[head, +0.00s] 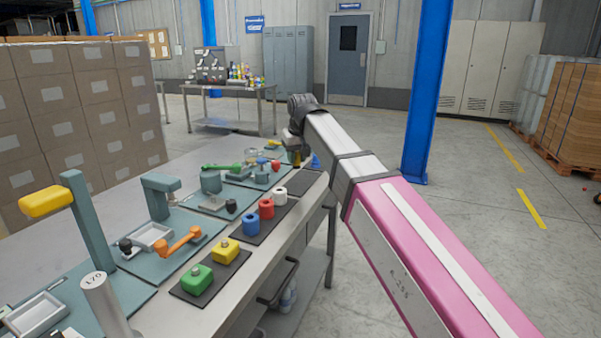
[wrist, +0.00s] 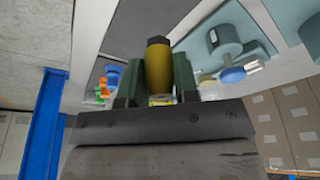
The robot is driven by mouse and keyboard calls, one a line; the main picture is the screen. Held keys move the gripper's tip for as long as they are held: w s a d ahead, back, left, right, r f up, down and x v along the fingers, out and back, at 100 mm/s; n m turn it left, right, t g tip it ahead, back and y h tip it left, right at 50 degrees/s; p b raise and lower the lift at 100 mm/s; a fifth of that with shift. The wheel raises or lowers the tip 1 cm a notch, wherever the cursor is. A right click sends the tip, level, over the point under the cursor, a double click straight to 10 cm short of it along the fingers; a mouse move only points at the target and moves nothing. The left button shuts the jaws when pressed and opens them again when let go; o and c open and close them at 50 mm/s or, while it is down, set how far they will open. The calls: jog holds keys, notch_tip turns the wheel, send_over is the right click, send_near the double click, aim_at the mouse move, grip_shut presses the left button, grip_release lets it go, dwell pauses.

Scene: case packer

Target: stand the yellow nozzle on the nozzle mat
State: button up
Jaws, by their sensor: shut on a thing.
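The yellow nozzle (wrist: 158,68), with a dark end, is between the green fingers of my gripper (wrist: 160,85) in the wrist view. My gripper (head: 297,152) is shut on it and hangs over the far end of the bench in the head view, where the nozzle is mostly hidden. A dark mat (head: 304,183) lies just on the near side of my gripper at the bench's right edge; its visible part is bare. I cannot tell for sure if it is the nozzle mat. Small blue, orange and green pieces (wrist: 104,88) show left of my gripper in the wrist view.
Dark mats with green and yellow blocks (head: 212,262) and with red, blue and white rolls (head: 267,208) lie along the bench's right side. Teal fixtures (head: 160,193) stand to their left. A blue column (head: 427,90) rises beyond my arm on the right.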

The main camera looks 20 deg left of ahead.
jog(key=w+f, duration=0.2)
jog(key=w, duration=0.1)
jog(key=w+f, duration=0.1)
jog(key=w, duration=0.1)
jog(key=shift+a, duration=0.2)
jog(key=shift+f, duration=2)
jog(key=shift+f, duration=0.15)
jog(key=o, duration=0.9)
jog(key=shift+o, duration=0.2)
jog(key=v, duration=1.2)
